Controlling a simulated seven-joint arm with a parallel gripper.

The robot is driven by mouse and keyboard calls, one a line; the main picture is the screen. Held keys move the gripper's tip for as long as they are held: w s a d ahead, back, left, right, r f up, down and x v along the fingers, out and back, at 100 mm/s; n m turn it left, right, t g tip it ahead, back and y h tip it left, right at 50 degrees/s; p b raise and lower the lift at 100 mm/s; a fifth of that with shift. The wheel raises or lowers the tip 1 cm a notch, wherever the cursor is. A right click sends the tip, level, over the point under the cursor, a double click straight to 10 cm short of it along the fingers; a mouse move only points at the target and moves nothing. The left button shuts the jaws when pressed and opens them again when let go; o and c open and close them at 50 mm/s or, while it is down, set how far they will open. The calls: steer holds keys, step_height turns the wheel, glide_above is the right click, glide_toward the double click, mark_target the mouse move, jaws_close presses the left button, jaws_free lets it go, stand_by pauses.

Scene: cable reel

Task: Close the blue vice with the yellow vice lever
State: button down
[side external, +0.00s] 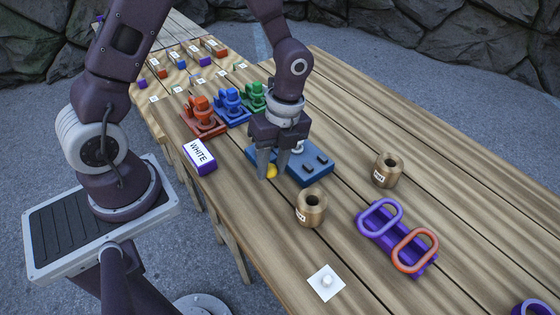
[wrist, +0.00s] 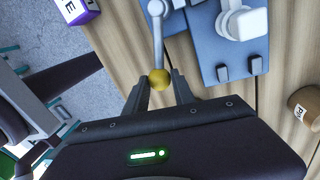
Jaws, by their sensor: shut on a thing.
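The blue vice (side external: 313,172) lies flat on the wooden table below my gripper; it also shows in the wrist view (wrist: 209,55) with pale grey parts on top. The yellow vice lever's round knob (wrist: 159,79) is at the end of a grey rod pointing towards my gripper; in the side view the knob (side external: 271,171) shows at the vice's near left end. My gripper (side external: 272,174) points down, with its fingers on either side of the knob, shut on it. The vice's jaws are partly hidden by my gripper in the side view, so their gap cannot be told.
A purple block marked WHITE (side external: 199,157) lies left of the vice. Red (side external: 203,119), blue (side external: 231,106) and green devices stand behind. Wooden cylinders (side external: 311,208) (side external: 388,170) and a purple holder with oval rings (side external: 397,236) are to the right.

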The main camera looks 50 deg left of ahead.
steer(key=s+m, duration=0.1)
steer(key=s+a+m, duration=0.1)
steer(key=m, duration=0.1)
steer(key=s+a+m, duration=0.1)
steer(key=shift+s+m+y, duration=0.1)
steer(key=shift+m+y, duration=0.2)
steer(key=shift+y, duration=0.1)
steer(key=m, duration=0.1)
steer(key=s+a+m, duration=0.1)
steer(key=shift+s+a+m+t, duration=0.25)
steer(key=shift+m+t, duration=0.05)
steer(key=shift+m, duration=0.1)
steer(key=a+m, duration=0.1)
steer(key=s+a+m, duration=0.1)
steer(key=shift+m+t+y, duration=0.3)
steer(key=shift+y, duration=0.1)
steer(key=a+m, duration=0.2)
steer(key=m, duration=0.1)
steer(key=shift+s+a, duration=0.2)
steer(key=shift+s, duration=0.1)
steer(key=shift+a+m+t, duration=0.5)
steer(key=shift+a+m, duration=0.55)
steer(key=shift+m, duration=0.45)
steer(key=c, duration=1.1)
jaws_free()
steer(key=shift+a, duration=0.1)
steer(key=shift+o, duration=0.2)
